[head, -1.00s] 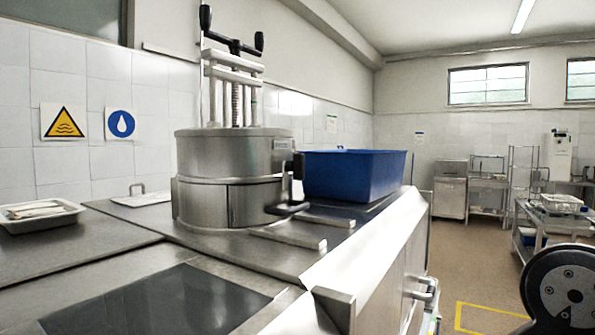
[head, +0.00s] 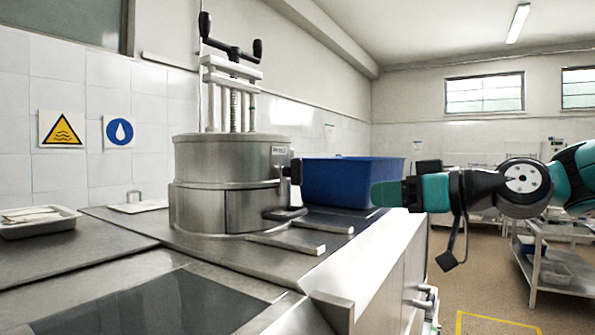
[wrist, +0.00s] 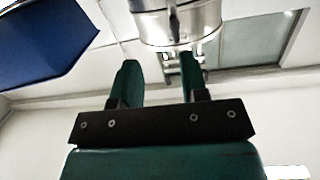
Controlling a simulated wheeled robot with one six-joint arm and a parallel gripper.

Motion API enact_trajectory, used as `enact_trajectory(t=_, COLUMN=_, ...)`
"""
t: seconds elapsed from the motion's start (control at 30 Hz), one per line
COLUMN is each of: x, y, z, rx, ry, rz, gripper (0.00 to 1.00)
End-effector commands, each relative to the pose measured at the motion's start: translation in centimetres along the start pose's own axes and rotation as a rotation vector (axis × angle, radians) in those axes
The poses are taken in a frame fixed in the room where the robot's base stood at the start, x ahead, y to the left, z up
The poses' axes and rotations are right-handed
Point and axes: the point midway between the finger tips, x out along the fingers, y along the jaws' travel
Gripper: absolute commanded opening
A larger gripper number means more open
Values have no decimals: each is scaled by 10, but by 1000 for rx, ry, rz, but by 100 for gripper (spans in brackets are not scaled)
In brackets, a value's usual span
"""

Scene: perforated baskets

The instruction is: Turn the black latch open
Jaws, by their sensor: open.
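The round steel press (head: 232,165) stands on the counter in the head view. The black latch (head: 293,171) is on its right side, with a dark lever (head: 286,213) low on the same side. My gripper (head: 376,194) is to the right of the latch and apart from it, pointing left in front of the blue bin's right end. In the wrist view my gripper (wrist: 158,62) has two green fingers spread apart with nothing between them. The steel press (wrist: 178,22) lies beyond the fingertips there; the latch is too unclear to make out in that view.
The blue bin (head: 345,179) stands on the counter right behind the press, and also shows in the wrist view (wrist: 40,40). Two flat metal bars (head: 287,243) lie in front of the press. Counter front is clear.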

Motion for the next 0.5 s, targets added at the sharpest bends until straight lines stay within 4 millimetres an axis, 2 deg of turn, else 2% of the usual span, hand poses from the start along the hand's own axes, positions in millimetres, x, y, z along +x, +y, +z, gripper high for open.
enact_trajectory(t=0.03, x=-3, y=-2, z=-14, rx=-30, ry=45, rz=-24, gripper=40)
enact_trajectory(t=0.1, x=-5, y=-6, z=-27, rx=-56, ry=88, rz=-49, gripper=40)
enact_trajectory(t=0.27, x=3, y=-10, z=-37, rx=-69, ry=111, rz=-68, gripper=40)
enact_trajectory(t=0.37, x=19, y=-12, z=-40, rx=-67, ry=108, rz=-71, gripper=40)
enact_trajectory(t=0.5, x=50, y=-15, z=-44, rx=-66, ry=107, rz=-71, gripper=40)
